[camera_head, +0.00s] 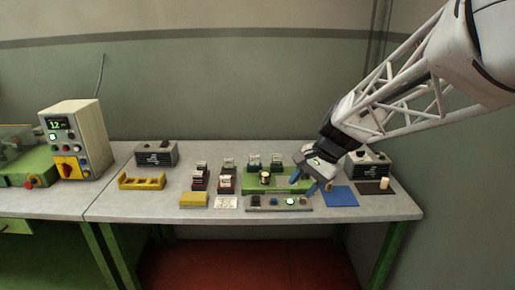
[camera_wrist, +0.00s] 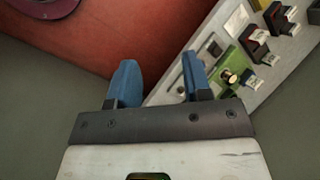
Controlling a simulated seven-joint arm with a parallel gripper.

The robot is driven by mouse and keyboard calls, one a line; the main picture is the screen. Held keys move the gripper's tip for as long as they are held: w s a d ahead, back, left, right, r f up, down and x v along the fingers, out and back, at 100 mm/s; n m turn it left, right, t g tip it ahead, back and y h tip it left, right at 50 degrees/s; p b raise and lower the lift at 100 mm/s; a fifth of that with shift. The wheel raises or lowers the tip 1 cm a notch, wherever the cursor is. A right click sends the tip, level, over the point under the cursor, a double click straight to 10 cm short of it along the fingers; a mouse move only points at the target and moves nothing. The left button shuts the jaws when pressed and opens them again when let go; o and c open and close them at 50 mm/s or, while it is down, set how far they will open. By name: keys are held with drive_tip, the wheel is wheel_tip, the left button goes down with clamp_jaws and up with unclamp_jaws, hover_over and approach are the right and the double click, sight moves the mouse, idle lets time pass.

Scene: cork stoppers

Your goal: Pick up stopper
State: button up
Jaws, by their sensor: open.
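A small beige cylinder that looks like the cork stopper (camera_head: 384,184) stands on a dark brown mat (camera_head: 370,189) at the right end of the bench. My gripper (camera_head: 304,184) hangs over the bench to the left of it, near the right end of the green fixture (camera_head: 284,185). Its blue fingers are apart and empty. In the wrist view my gripper (camera_wrist: 158,78) also shows open, with nothing between the fingers. The stopper cannot be made out in the wrist view. A small dark and gold piece (camera_head: 265,177) sits in the green fixture.
A blue mat (camera_head: 341,197) lies between my gripper and the brown mat. A grey box (camera_head: 368,163) stands behind the brown mat. A control strip (camera_head: 280,203) lies along the front. Dark racks (camera_head: 200,177), a yellow holder (camera_head: 142,182) and a yellow block (camera_head: 194,200) stand left.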

drive_tip(key=w+a+f+m+y, duration=0.1)
drive_tip(key=w+f+m+y, duration=0.15)
drive_tip(key=w, duration=0.65)
drive_tip(key=w+a+f+m+y, duration=0.2)
drive_tip(key=w+f+m, duration=0.15)
drive_tip(key=w, duration=0.65)
drive_tip(key=m+t+y, duration=0.1)
drive_tip(key=m+y, duration=0.3)
drive_tip(key=m, duration=0.1)
approach(267, 173)
drive_tip(key=x, duration=0.5)
drive_tip(key=shift+s+a+r, duration=0.1)
drive_tip(key=shift+r, duration=0.2)
drive_tip(key=shift+x, duration=1.3)
drive_tip(key=shift+f, duration=0.1)
drive_tip(key=shift+f+x, duration=0.1)
drive_tip(key=shift+x, duration=1.2)
drive_tip(key=shift+f+x, duration=0.15)
drive_tip(key=shift+x, duration=1.1)
drive_tip(key=shift+h, duration=0.25)
drive_tip(key=c, duration=0.7)
